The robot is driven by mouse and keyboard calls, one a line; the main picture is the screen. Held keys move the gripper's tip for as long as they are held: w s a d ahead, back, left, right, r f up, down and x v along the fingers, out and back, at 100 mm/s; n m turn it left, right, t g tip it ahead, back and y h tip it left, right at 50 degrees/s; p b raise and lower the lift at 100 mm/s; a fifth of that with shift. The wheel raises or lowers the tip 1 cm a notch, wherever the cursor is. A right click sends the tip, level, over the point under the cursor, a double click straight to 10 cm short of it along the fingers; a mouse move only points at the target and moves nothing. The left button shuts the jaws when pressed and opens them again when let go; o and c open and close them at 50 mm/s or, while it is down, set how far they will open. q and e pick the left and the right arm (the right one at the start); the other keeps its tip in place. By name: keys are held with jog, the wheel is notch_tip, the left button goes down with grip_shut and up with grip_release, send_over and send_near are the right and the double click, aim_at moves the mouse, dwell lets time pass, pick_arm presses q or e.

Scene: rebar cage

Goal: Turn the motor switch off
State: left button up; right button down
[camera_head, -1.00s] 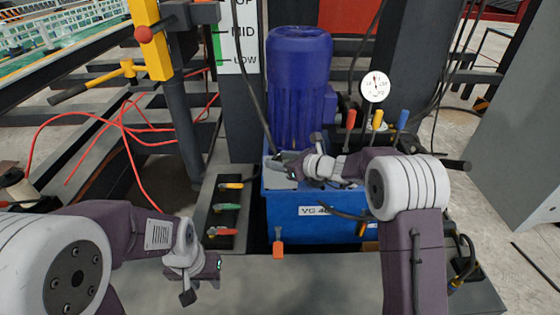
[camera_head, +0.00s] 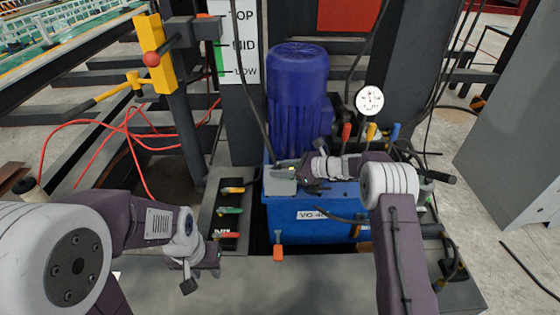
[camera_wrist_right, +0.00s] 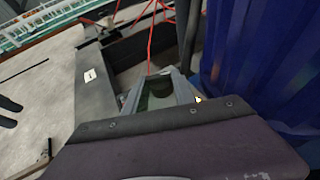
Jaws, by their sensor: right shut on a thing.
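The motor switch appears to be on the small grey box (camera_head: 280,184) at the front left corner of the blue tank, below the blue motor (camera_head: 298,95). My right gripper (camera_head: 292,168) is at the top of this box and is shut on the switch. Its jaws hide the switch itself, so I cannot read its position. In the right wrist view the gripper (camera_wrist_right: 160,92) shows beside the ribbed blue motor (camera_wrist_right: 255,60). My left gripper (camera_head: 213,258) hangs low, away from the tank, near the coloured levers. Its jaws are too small to judge.
Several coloured levers (camera_head: 230,210) stand left of the blue tank (camera_head: 290,225). A pressure gauge (camera_head: 369,100) and coloured handles (camera_head: 371,132) are behind my right forearm. A yellow post (camera_head: 154,52) stands at left, with red hoses (camera_head: 130,135) below it. A grey cabinet (camera_head: 510,150) is at right.

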jog(key=shift+w+n+g+p, duration=0.1)
jog(key=shift+n+g+p, duration=0.35)
jog(key=shift+n+g, duration=0.3)
jog(key=shift+y, duration=0.3)
jog(key=c, duration=1)
grip_release()
jog(key=shift+c, duration=0.2)
jog(key=shift+d, duration=0.1)
jog(key=p+v, duration=0.3)
jog(key=v, duration=0.6)
